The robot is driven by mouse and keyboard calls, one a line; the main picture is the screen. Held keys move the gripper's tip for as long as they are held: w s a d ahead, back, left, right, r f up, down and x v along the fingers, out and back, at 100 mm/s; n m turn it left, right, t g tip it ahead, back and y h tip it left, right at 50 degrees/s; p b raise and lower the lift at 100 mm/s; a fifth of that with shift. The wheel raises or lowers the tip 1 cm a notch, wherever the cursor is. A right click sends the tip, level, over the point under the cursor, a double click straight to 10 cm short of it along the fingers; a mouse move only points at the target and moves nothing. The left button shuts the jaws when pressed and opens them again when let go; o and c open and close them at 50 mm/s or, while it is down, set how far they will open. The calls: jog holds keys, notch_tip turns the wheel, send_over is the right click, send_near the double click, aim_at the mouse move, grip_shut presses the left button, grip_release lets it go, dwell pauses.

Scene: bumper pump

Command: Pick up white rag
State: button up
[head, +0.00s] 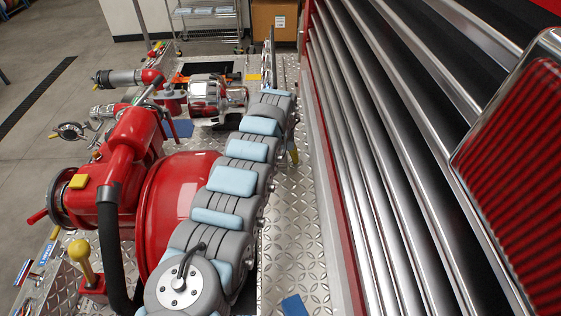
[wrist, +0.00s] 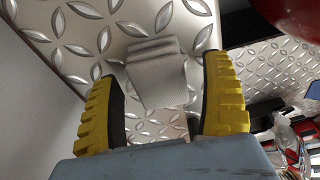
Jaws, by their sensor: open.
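The white rag (wrist: 157,72) lies folded on the diamond-plate deck in the wrist view. It sits between the two yellow ribbed fingers of my gripper (wrist: 162,68). The fingers are spread wide, one to each side of the rag, with nothing held between them. I cannot tell how far the fingertips are above the deck. In the head view my grey and light-blue arm reaches away along the deck.
Red pump machinery (head: 180,200) stands left of my arm, with a chrome fitting (head: 215,95) farther back. Slatted metal shutters (head: 385,150) run along the right. The diamond-plate deck (head: 295,235) between is mostly clear. A blue piece (head: 295,305) lies near the front.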

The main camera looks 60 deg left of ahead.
aim_at(280, 157)
jog(key=shift+f, duration=0.1)
jog(key=c, duration=1.2)
jog(key=shift+o, duration=0.2)
jog(key=shift+s+r+p, duration=0.1)
jog(key=shift+r+p, duration=0.25)
jog(key=shift+r, duration=1.25)
jog(key=s+d+r+p, duration=0.2)
jog(key=s+r+p, duration=0.5)
jog(key=s, duration=0.6)
jog(key=shift+s+d+r, duration=0.25)
jog(key=shift+s+r, duration=0.05)
jog(key=shift+r, duration=1.1)
